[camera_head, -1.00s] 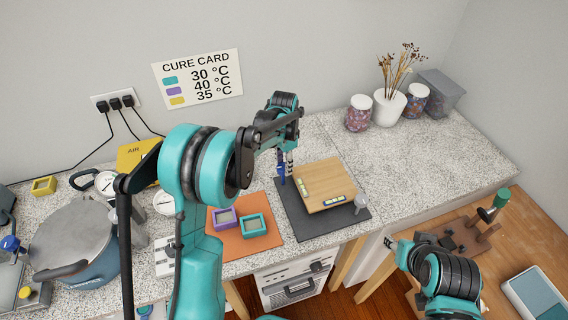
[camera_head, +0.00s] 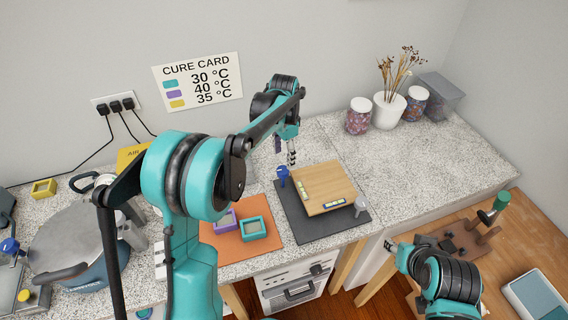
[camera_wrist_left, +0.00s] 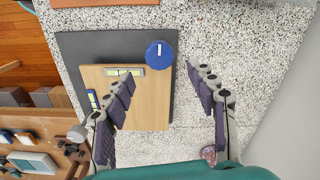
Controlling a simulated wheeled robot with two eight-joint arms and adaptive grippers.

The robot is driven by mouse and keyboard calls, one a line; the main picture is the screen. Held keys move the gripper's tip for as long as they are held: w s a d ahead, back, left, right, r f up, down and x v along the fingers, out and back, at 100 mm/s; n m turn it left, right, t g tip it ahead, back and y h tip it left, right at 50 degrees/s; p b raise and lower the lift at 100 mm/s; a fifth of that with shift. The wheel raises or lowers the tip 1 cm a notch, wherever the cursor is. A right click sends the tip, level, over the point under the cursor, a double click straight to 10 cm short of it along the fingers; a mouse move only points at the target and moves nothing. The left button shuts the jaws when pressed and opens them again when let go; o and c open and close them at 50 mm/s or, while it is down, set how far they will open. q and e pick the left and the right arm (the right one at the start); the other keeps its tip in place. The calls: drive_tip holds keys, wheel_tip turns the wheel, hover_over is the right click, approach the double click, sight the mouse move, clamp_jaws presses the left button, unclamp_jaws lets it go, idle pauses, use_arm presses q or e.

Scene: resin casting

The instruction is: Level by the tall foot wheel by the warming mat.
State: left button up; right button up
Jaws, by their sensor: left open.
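A wooden board (camera_head: 330,182) lies over a dark mat (camera_head: 290,218). A blue round foot wheel (camera_head: 282,172) stands at the board's corner on the side of the orange warming mat (camera_head: 262,238). In the left wrist view the blue wheel (camera_wrist_left: 160,54) shows a white mark. One spirit level (camera_wrist_left: 124,71) lies along the board's edge by this wheel. A second, blue-framed level (camera_head: 334,203) lies on another edge. A grey foot wheel (camera_head: 360,203) is at the front right corner. My left gripper (camera_head: 285,150) is open and empty above the blue wheel, apart from it. My right gripper (camera_head: 394,246) is low at the right; its jaws are unclear.
Purple (camera_head: 225,219) and teal (camera_head: 254,228) moulds sit on the orange mat. A pressure pot (camera_head: 80,240) stands at the left. Jars (camera_head: 359,116) and a white vase (camera_head: 388,109) are at the back right. The counter right of the board is clear.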

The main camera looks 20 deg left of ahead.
use_arm(q)
wheel_tip(320, 180, up, 6)
idle(0.4)
drive_tip(key=s+r+n+t+b, duration=0.2)
drive_tip(key=s+n+t+b, duration=0.15)
drive_tip(key=s, duration=0.95)
drive_tip(key=s+f+n+t+b, duration=0.1)
drive_tip(key=s+f+n+t, duration=0.2)
drive_tip(key=s+f+n, duration=0.2)
drive_tip(key=s+f, duration=0.3)
drive_tip(key=s, duration=0.4)
drive_tip(key=shift+s+a+t+b, duration=0.2)
drive_tip(key=shift+t+b, duration=0.15)
